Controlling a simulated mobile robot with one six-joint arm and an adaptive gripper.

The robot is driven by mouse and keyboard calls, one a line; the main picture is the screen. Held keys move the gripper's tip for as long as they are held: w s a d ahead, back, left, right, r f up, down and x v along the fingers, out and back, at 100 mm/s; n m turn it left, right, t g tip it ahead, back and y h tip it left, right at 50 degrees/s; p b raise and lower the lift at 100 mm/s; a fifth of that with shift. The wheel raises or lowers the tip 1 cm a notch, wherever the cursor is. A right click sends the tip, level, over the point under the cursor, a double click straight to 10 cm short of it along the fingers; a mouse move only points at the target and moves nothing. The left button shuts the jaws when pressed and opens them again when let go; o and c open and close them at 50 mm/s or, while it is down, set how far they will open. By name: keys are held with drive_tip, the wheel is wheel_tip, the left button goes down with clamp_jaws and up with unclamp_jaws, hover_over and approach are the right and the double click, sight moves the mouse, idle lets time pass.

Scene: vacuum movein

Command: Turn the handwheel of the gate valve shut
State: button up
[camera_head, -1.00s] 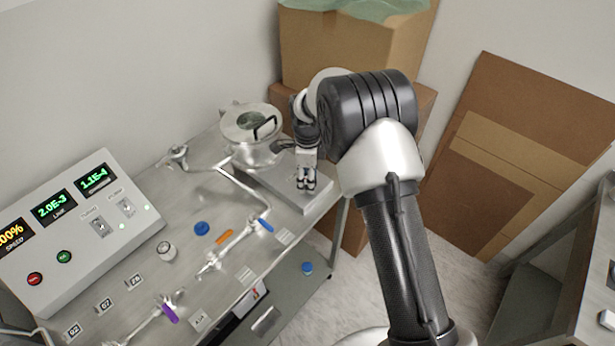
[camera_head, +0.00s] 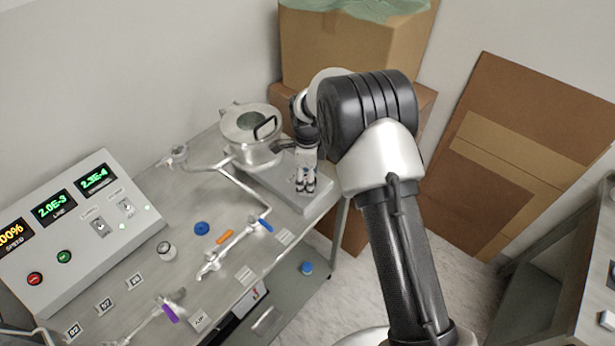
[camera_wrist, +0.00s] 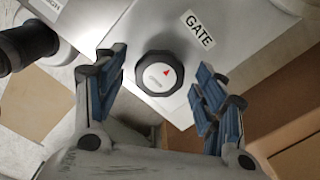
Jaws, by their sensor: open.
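In the head view my gripper (camera_head: 305,188) points down over the plate (camera_head: 275,187) at the bench's far right end. The handwheel is hidden there behind the gripper.
A round metal chamber (camera_head: 252,150) with a handled lid stands left of my gripper. Thin piping with an orange handle (camera_head: 224,237) and a blue handle (camera_head: 265,226) crosses the bench. A control box (camera_head: 75,235) with displays is at left. Cardboard boxes (camera_head: 352,55) stand behind.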

wheel_tip(320, 180, up, 12)
idle(0.6)
drive_tip(key=s+d+r+n+t+b, duration=0.2)
drive_tip(key=s+d+r+n, duration=0.7)
drive_tip(key=s+r, duration=0.5)
drive_tip(key=s+d+f+n+t+b, duration=0.1)
drive_tip(key=s+d+n, duration=0.3)
drive_tip(key=s, duration=0.6)
drive_tip(key=s+d+f+n+t+b, duration=0.1)
drive_tip(key=s+d+n, duration=0.3)
drive_tip(key=s, duration=0.6)
drive_tip(key=shift+n+t, duration=0.3)
drive_tip(key=shift+n, duration=0.7)
